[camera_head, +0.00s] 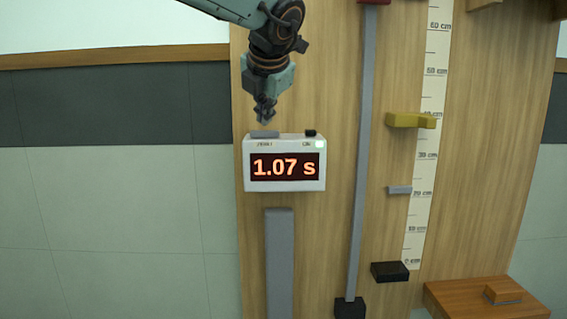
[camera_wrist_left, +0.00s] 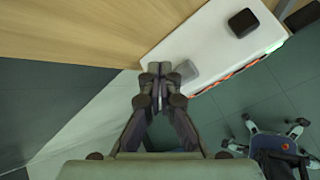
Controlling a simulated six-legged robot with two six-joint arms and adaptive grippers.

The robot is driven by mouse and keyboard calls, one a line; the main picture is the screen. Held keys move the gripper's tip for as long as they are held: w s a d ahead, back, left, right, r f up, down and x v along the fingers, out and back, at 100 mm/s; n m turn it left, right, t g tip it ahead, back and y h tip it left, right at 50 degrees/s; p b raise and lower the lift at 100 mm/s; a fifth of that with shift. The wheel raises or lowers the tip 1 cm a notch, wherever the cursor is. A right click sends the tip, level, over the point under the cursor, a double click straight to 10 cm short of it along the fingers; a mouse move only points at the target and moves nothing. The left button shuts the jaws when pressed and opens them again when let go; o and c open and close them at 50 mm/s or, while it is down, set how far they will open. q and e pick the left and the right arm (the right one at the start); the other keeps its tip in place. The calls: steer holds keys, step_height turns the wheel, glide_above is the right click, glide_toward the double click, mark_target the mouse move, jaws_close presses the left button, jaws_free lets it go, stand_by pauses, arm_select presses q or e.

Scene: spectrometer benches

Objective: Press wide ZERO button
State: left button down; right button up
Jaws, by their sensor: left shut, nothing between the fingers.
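A white timer box (camera_head: 284,187) with a red "1.07 s" display (camera_head: 285,167) stands in front of the wooden panel. A wide, low grey button (camera_head: 265,134) is on its top at the left; the label below is too small to read surely. A small black button (camera_head: 310,133) is on its top at the right. My left gripper (camera_head: 264,117) is shut and empty, pointing down just above the grey button. In the left wrist view the fingertips (camera_wrist_left: 155,72) appear beside the grey button (camera_wrist_left: 184,72); I cannot tell whether they touch it. My right gripper is not in view.
A grey post (camera_head: 279,260) stands below the timer. To the right are a tall grey rail (camera_head: 361,160), a yellow pointer (camera_head: 404,120), a white cm scale (camera_head: 427,150) and a black block (camera_head: 390,272). Free room lies left of the timer.

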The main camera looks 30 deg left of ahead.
arm_select(q)
steer(key=shift+s+d+r, duration=0.1)
steer(key=shift+s+d, duration=0.05)
steer(key=shift+d, duration=0.05)
